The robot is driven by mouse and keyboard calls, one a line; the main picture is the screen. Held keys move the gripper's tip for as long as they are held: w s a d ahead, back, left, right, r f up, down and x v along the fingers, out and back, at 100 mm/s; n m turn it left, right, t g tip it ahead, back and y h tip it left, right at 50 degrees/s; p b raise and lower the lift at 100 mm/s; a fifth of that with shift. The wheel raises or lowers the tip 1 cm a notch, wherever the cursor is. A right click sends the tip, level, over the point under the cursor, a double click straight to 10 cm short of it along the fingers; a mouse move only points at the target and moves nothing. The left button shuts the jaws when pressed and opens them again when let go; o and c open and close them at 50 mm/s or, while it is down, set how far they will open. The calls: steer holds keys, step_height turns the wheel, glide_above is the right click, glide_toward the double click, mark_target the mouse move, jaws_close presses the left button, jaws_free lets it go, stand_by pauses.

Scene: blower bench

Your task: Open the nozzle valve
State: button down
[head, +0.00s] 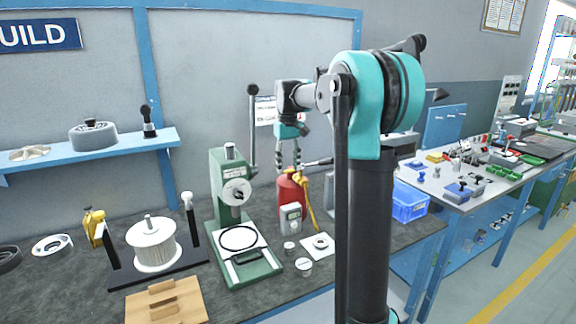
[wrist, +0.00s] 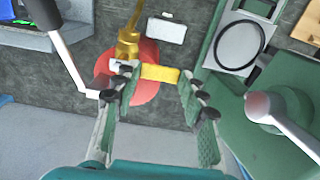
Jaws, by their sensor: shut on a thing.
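My gripper (head: 288,169) is over the tank's top. In the wrist view the fingers of my gripper (wrist: 158,86) lie at either end of the yellow bar, shut on it. The fingers partly hide the tank's top, and I cannot tell the valve's setting.
A green arbor press (head: 229,190) stands close left of the tank, its lever upright. A small grey meter (head: 291,219) and a white square plate (head: 318,245) lie in front. A blue crate (head: 410,203) is to the right. A wooden block (head: 166,303) lies at the front left.

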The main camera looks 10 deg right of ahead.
steer(key=shift+s, duration=0.1)
steer(key=s+d+n, duration=0.3)
steer(key=d+n, duration=0.3)
steer(key=n, duration=1.1)
stand_by(0.4)
stand_by(0.4)
steer(key=c, duration=0.9)
jaws_free()
steer(key=shift+o, duration=0.2)
